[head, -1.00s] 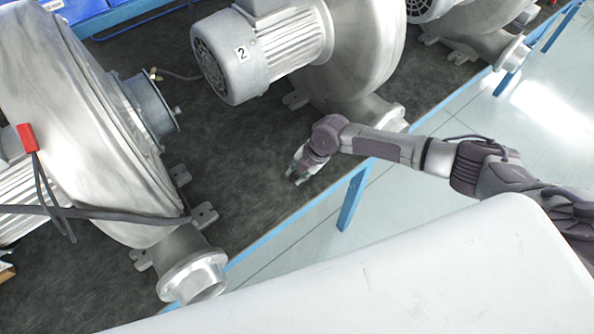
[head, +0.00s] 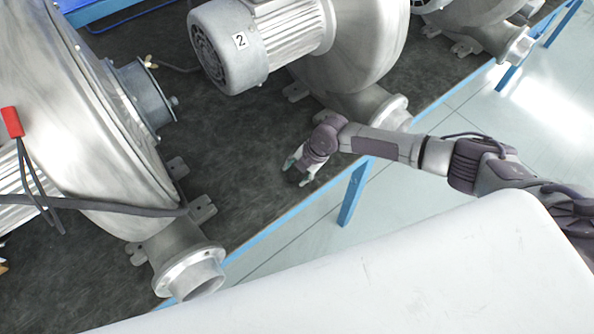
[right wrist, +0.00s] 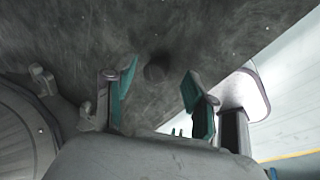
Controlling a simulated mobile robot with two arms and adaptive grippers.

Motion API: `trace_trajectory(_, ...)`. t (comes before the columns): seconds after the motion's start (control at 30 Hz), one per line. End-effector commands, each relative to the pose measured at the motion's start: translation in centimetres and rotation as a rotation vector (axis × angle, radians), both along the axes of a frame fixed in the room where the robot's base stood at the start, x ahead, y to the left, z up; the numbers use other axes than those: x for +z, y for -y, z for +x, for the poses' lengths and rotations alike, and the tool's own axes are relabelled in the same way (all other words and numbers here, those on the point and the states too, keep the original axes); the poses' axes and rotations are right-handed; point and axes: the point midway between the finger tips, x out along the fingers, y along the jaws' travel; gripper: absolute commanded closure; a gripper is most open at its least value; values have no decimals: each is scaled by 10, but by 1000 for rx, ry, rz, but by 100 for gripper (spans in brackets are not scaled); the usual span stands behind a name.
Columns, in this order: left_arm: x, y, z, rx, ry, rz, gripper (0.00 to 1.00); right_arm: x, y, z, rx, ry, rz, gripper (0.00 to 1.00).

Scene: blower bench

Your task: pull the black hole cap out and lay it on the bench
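A small dark round thing (right wrist: 157,68), which looks like the black hole cap, shows on the dark bench top (right wrist: 205,40) in the right wrist view. It lies beyond and between my right fingertips, apart from both. My right gripper (right wrist: 157,85) is open, with teal pads facing each other and nothing between them. In the head view my right gripper (head: 300,171) is low over the bench near its front edge, between two blowers. I cannot make out the cap in the head view. My left gripper is not in view.
A large blower (head: 90,130) with a flanged outlet (head: 193,272) stands at left. A blower with motor marked 2 (head: 228,50) stands behind my right gripper. The blue bench edge (head: 285,215) runs diagonally in front. Bare bench (head: 228,150) lies between the blowers.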

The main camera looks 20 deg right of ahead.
Motion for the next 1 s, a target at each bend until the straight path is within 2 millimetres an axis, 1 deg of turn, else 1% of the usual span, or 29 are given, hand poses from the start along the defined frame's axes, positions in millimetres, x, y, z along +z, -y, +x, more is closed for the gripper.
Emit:
trace_trajectory(0.17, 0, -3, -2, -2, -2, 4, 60, 0, 0, 0, 0, 0, 0, 44)
trace_trajectory(0.27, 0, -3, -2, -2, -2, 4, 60, 5, 2, 0, -1, 1, 0, 44)
trace_trajectory(0.37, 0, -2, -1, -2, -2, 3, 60, 17, 7, -2, -1, 1, 0, 44)
trace_trajectory(0.7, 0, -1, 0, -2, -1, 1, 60, 82, 31, -15, 0, 3, -1, 44)
trace_trajectory(0.83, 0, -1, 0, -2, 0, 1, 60, 99, 38, -18, -1, 2, -1, 44)
trace_trajectory(1.0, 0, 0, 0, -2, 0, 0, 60, 110, 41, -20, 0, 1, 1, 44)
